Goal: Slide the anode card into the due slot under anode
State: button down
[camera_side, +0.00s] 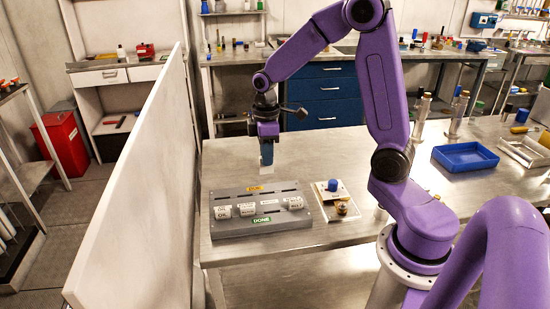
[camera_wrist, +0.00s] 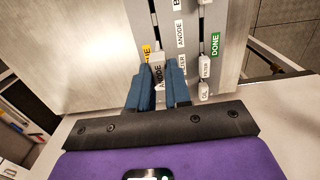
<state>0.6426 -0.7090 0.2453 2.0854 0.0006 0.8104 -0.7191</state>
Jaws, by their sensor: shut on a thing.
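My gripper (camera_side: 267,138) is shut on the anode card (camera_side: 267,157), a small white card that hangs below the fingertips. In the wrist view the card (camera_wrist: 158,72) sits between the two blue fingers, its black lettering partly hidden. In the side view it appears above the back of the grey slotted board (camera_side: 237,232), apart from it. The board has a yellow label (camera_side: 254,188) by its back slot row and a green DONE label (camera_side: 262,219) at the front. A white ANODE label (camera_wrist: 180,33) lies between the rows. White cards stand in the DONE row, including FILTER (camera_wrist: 205,67).
A blue tray (camera_side: 466,157) lies farther right. A tall pale partition (camera_side: 130,190) stands left of the table. The steel table behind the board is clear.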

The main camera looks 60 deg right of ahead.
aim_at(267, 170)
jog(key=shift+w+d, duration=0.15)
jog(key=shift+w, duration=0.05)
dwell(0.3)
jog(key=shift+f, duration=2.95)
jog(key=shift+s+f, duration=0.1)
jog(key=shift+f, duration=1.75)
jog(key=c, duration=1)
grip_release()
jog(key=shift+r, duration=0.1)
